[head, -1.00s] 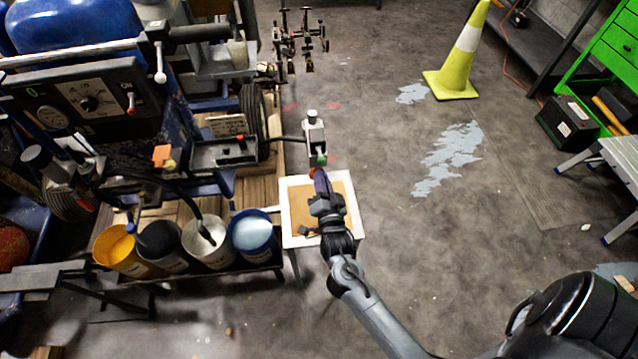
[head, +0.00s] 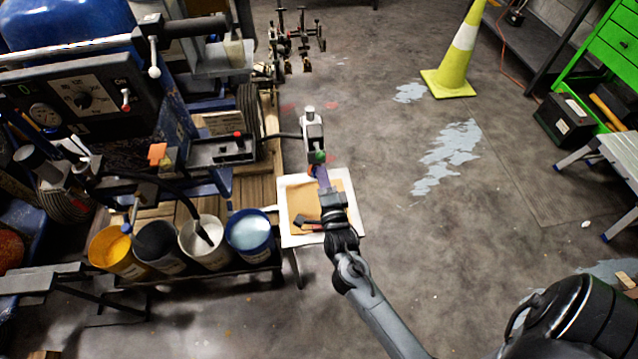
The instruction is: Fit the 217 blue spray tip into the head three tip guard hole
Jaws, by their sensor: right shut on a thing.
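A spray head (head: 313,135) with a white cap and a dark body stands out on an arm from the striper's side. A small green part (head: 320,156) sits at its lower end; I cannot make out the guard hole there. My right gripper (head: 323,178) is just below this end, above the white-framed board. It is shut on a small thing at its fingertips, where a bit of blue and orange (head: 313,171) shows. The 217 blue spray tip is too small to tell clearly, and whether it touches the guard is unclear. My left gripper is not in view.
Below my right gripper is a white tray (head: 288,238) with a brown sheet and a small dark item. Yellow, dark, white and blue paint buckets (head: 249,233) stand to its left. The striper fills the left. A yellow cone (head: 455,65) stands at right; floor between is open.

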